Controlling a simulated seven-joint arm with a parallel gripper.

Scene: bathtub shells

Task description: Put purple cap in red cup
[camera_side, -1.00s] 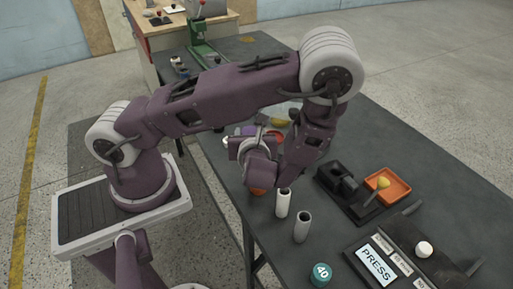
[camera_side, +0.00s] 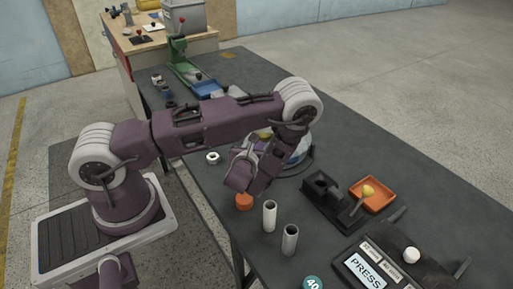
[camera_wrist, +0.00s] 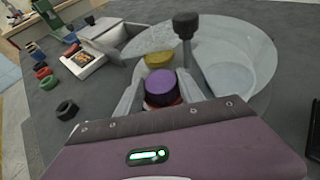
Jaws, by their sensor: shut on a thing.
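The purple cap (camera_wrist: 160,86) is between the two fingers of my gripper (camera_wrist: 160,92) in the wrist view, and my gripper is shut on it. A red edge with some white (camera_wrist: 164,102) shows just below the cap, probably the red cup. The cap hides most of it, and I cannot tell whether the cap is inside it or above it. In the side view my gripper's fingers are hidden behind the wrist. A small purple patch (camera_side: 261,146) shows there beside a yellow one.
A pale round dish (camera_wrist: 235,60) lies ahead, with a yellow object (camera_wrist: 158,59) and a black knob (camera_wrist: 185,25). Black, green and red rings lie at left, near a white box (camera_wrist: 83,63). Two grey tubes (camera_side: 269,217), an orange piece (camera_side: 244,202) and an orange tray (camera_side: 385,198) stand nearby.

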